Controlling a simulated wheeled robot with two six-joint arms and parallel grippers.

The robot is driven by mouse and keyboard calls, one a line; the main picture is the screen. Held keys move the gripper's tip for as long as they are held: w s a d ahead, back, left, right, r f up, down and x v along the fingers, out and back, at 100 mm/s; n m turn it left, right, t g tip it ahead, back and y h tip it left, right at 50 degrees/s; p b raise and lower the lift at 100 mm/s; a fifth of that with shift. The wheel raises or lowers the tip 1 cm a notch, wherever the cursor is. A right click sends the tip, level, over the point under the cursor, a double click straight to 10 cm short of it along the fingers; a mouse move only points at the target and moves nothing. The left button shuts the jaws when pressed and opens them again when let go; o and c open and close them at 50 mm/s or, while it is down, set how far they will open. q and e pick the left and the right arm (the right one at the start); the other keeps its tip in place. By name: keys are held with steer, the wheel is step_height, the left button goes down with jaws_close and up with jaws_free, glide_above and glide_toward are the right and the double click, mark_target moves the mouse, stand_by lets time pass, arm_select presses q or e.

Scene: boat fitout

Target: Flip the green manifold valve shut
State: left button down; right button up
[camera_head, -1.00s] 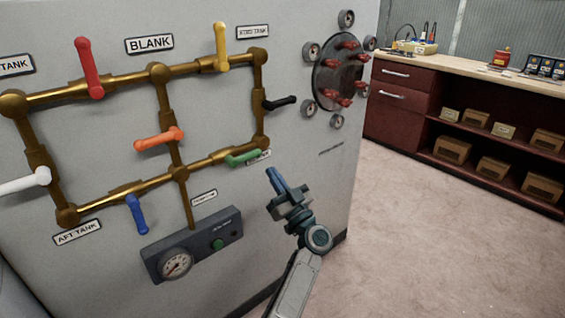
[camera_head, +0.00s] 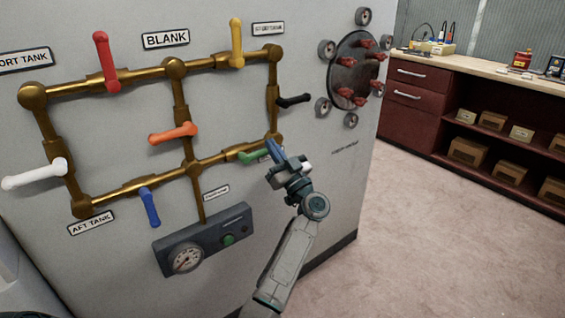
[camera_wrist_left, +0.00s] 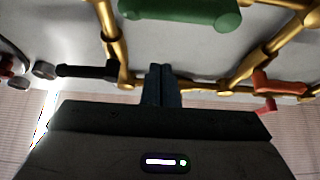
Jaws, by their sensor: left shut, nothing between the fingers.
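The green valve handle (camera_head: 252,156) sits on the lower brass pipe at its right end, near the lower right corner joint. It points along the pipe, roughly sideways. My left gripper (camera_head: 274,150) is shut and empty, with its blue fingertips at the right end of the green handle in the head view; I cannot tell whether they touch. In the left wrist view the green handle (camera_wrist_left: 185,12) shows large at the top, and the shut fingers (camera_wrist_left: 162,84) are below it in the picture, apart from it. My right gripper is in neither view.
The brass manifold (camera_head: 174,68) also carries red (camera_head: 104,60), yellow (camera_head: 237,42), orange (camera_head: 172,133), black (camera_head: 293,101), white (camera_head: 35,174) and blue (camera_head: 150,207) handles. A gauge box (camera_head: 205,240) is below. A round plate (camera_head: 354,72) is to the right, and open floor (camera_head: 410,250) lies beyond the panel.

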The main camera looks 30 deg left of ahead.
mark_target(267, 153)
arm_select(q)
steer(key=shift+w+a+f+b, duration=0.2)
steer(key=shift+w+a+f, duration=0.05)
steer(key=shift+a+f, duration=0.45)
steer(key=shift+w+a+f+b, duration=0.2)
steer(key=shift+w+a+f, duration=0.05)
steer(key=shift+a+f, duration=0.4)
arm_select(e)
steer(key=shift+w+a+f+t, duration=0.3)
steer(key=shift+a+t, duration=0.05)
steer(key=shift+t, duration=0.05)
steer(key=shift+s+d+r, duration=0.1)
